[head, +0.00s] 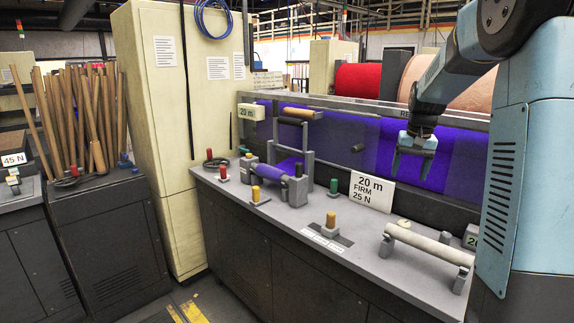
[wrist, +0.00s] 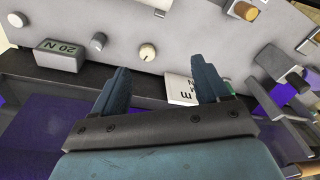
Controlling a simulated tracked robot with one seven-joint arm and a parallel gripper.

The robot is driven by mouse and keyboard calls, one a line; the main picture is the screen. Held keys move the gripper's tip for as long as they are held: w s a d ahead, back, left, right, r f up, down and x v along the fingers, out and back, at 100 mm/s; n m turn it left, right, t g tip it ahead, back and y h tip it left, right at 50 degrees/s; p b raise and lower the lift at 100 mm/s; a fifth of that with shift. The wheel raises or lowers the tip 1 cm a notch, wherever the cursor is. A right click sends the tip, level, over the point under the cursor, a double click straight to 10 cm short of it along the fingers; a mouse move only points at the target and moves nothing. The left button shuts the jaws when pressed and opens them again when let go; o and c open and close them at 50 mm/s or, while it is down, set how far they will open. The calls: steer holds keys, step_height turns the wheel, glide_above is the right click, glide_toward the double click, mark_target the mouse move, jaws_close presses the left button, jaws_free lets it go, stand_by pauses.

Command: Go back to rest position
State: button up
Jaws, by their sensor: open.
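My gripper (head: 411,174) hangs from my arm at the right of the head view. It points down with its two fingers apart and nothing between them. It is in front of the purple felt (head: 362,150), above the bench (head: 290,217) and to the upper right of the white card (head: 371,191) reading 20 m, FIRM, 25 N. In the wrist view my gripper (wrist: 161,66) also shows open and empty. Part of the card (wrist: 181,88) shows between and behind the fingers there.
A pale roller (head: 430,243) on brackets lies at the bench's front right. A clear panel stands before the felt. A 20 N display (wrist: 60,55) shows in the wrist view.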

steer(key=s+a+r+n+t, duration=0.1)
steer(key=s+a+r, duration=0.25)
steer(key=s, duration=0.55)
steer(key=s+a+r+n+t, duration=0.1)
steer(key=s+a+r, duration=0.25)
steer(key=s, duration=0.55)
steer(key=s+a+f+t, duration=0.1)
steer(key=s+a, duration=0.1)
steer(key=s, duration=0.5)
steer(key=s+a+f+n+t, duration=0.1)
steer(key=s+a+f, duration=0.1)
steer(key=s, duration=0.5)
steer(key=shift+s+a+f, duration=0.2)
steer(key=shift+s+a, duration=0.05)
steer(key=shift+a, duration=0.2)
